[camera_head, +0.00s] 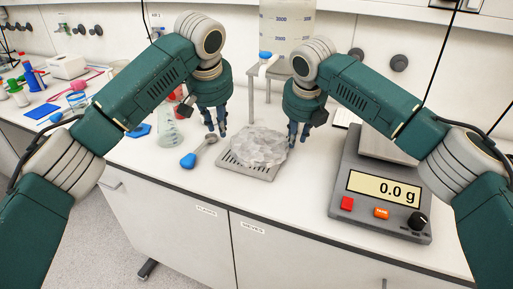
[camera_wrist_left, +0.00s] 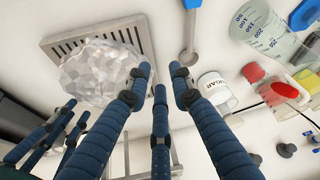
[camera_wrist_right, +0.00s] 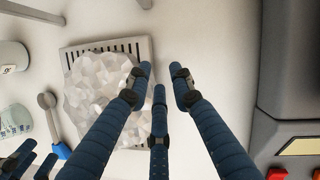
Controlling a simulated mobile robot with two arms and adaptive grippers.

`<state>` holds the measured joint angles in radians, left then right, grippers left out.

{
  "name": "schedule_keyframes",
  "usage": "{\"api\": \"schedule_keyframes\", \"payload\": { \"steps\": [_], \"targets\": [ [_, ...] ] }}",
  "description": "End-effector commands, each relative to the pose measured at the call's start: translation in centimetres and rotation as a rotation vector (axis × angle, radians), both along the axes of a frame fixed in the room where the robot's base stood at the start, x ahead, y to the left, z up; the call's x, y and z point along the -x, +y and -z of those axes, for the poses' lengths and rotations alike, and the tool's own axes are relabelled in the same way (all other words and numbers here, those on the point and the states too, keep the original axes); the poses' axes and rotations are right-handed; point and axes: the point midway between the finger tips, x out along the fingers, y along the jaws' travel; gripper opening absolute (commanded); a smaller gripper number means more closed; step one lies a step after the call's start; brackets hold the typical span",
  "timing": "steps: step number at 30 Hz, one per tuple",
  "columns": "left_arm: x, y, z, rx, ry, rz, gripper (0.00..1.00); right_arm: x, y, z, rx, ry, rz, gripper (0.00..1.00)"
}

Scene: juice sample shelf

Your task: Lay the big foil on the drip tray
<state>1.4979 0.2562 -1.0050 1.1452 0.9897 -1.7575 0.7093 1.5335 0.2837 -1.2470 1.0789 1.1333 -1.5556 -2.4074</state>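The big foil (camera_head: 258,146), a crumpled silvery sheet, lies on the grey slotted drip tray (camera_head: 250,174). It covers much of the tray, whose slotted edge shows beside it in the left wrist view (camera_wrist_left: 60,45) and the right wrist view (camera_wrist_right: 137,48). My left gripper (camera_head: 216,132) hangs just left of the foil, open and empty, its fingers apart. My right gripper (camera_head: 297,138) hangs just right of the foil, also open and empty. Neither gripper holds the foil.
A blue-handled scoop (camera_head: 195,154) lies left of the tray. A scale (camera_head: 380,192) reading 0.0 g stands at the right. A large container (camera_head: 287,25) on a stand rises behind. The counter's front edge runs close before the tray.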

Motion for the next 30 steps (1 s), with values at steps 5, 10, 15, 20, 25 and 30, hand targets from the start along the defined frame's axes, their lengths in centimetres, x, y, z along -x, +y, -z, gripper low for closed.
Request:
{"api": "schedule_keyframes", "payload": {
  "steps": [5,10,15,20,25,30],
  "targets": [
    [1.3,-0.1,-3.5,0.0,-0.002,0.002,0.22,0.0,0.0,0.0,0.0,0.0,0.0,0.22],
    [2.2,-0.1,-5.5,-0.001,0.0,0.002,0.22,0.0,0.0,0.0,0.0,0.0,0.0,0.22],
    [2.5,-0.1,-6.2,0.001,0.0,0.001,0.22,0.2,0.0,-0.6,-0.001,-0.002,0.0,0.22],
    [2.5,-0.1,-6.3,0.0,0.001,0.001,0.22,1.1,0.0,-3.0,-0.001,-0.003,-0.001,0.22],
    [2.5,0.0,-6.2,0.0,0.001,0.001,0.22,2.4,0.0,-6.6,-0.002,-0.004,-0.001,0.22],
    [2.5,0.0,-6.2,0.0,0.001,0.001,0.22,3.5,0.0,-9.4,-0.001,-0.003,0.0,0.22]
  ]
}}
